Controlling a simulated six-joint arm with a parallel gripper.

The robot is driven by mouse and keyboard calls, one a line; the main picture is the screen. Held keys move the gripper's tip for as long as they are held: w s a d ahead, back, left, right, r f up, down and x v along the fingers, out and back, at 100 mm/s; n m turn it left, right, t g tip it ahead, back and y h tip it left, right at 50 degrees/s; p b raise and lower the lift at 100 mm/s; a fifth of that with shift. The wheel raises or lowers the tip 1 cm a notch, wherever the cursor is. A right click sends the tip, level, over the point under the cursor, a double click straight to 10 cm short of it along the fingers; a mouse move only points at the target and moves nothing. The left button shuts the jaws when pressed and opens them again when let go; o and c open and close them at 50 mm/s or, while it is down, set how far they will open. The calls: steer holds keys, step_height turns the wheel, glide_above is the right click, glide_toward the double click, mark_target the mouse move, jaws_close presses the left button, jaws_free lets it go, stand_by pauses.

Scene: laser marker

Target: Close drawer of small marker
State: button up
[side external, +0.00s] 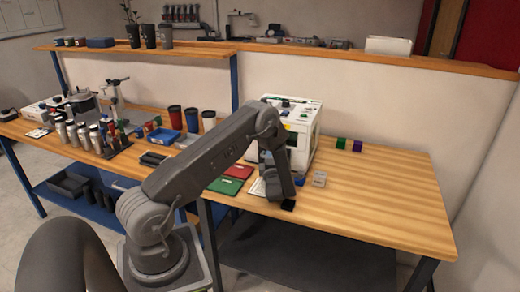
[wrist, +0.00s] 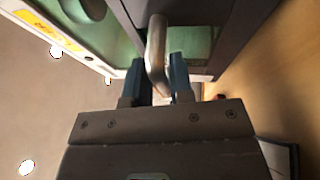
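The small marker (side external: 303,128) is a white box-shaped machine with a green-topped panel, standing at the back of the wooden table. My gripper (side external: 272,186) is low in front of it, and my arm hides part of its front. In the wrist view, a grey metal handle (wrist: 157,45) stands out from a dark-framed front with a greenish window (wrist: 197,40). My gripper's two bluish fingers (wrist: 158,80) lie on either side of this handle. I cannot tell whether they press on it. How far the drawer is out is hidden.
Green and red folders (side external: 233,177) lie left of my gripper. A small grey object (side external: 319,179) sits to its right. Green and purple blocks (side external: 348,144) stand behind. The table's right side (side external: 390,200) is clear. Cups and bottles crowd the left bench.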

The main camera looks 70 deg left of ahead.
steer(key=shift+o, duration=0.5)
step_height(320, 180, up, 4)
steer(key=shift+w+a+f, duration=0.1)
steer(key=shift+f, duration=0.1)
steer(key=o, duration=1)
steer(key=s+r, duration=0.1)
steer(key=s+a+r, duration=0.1)
steer(key=shift+s+a+r, duration=0.1)
steer(key=shift+s+r, duration=0.1)
steer(key=shift+s, duration=0.15)
steer(key=s+r, duration=0.1)
steer(key=s, duration=0.1)
steer(key=s+a+r, duration=0.1)
steer(key=s, duration=0.1)
steer(key=s+a+r, duration=0.1)
steer(key=s, duration=0.1)
steer(key=shift+a+r, duration=0.15)
steer(key=shift+r, duration=0.2)
steer(key=shift+c, duration=0.6)
steer(key=shift+s+a+r, duration=0.2)
steer(key=shift+s+r, duration=0.1)
steer(key=shift+s, duration=0.25)
steer(key=c, duration=1)
steer(key=shift+s+a+r, duration=0.15)
steer(key=shift+s+r, duration=0.15)
steer(key=shift+s, duration=0.35)
